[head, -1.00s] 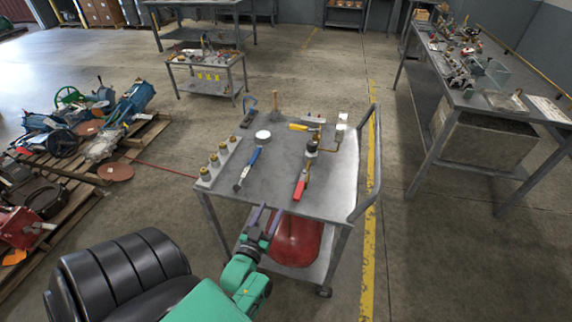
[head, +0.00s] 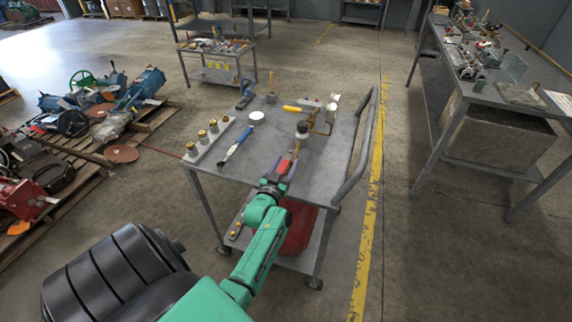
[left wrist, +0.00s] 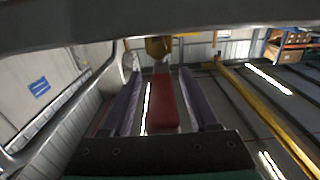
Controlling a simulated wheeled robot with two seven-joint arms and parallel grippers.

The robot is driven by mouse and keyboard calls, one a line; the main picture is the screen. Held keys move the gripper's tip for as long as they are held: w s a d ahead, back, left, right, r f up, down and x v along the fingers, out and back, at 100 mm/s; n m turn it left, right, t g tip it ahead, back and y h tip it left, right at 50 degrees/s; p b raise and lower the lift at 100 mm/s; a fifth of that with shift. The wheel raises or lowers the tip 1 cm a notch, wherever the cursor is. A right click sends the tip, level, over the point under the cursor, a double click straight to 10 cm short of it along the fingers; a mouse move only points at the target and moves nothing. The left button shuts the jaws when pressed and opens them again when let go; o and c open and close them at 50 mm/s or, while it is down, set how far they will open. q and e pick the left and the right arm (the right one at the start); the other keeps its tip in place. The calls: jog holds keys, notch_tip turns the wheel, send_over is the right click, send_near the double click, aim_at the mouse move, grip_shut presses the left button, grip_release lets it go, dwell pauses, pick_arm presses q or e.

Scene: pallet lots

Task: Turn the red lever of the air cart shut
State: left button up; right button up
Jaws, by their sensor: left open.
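The air cart (head: 325,168) stands in front of me. Its red lever (head: 285,166) points toward me from a brass valve fitting (head: 302,128) with a dark, round top. My left gripper (head: 277,172) is at the near end of the lever, over the cart's front edge. In the left wrist view the red lever (left wrist: 165,103) lies between the two purple fingers, with a gap visible on each side. The left gripper is open around it. A brass part (left wrist: 158,47) shows beyond the lever's far end. My right gripper is not in view.
A blue-handled tool (head: 237,143), a block with several brass fittings (head: 208,138), a white round piece (head: 256,117) and a yellow-handled tool (head: 292,108) lie on the cart top. A bent handrail (head: 352,160) runs along its right side. A red tank (head: 300,230) sits below.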

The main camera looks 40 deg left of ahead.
pick_arm(q)
jog(key=shift+s+a, duration=0.1)
jog(key=shift+a, duration=0.05)
grip_shut()
dwell(1.3)
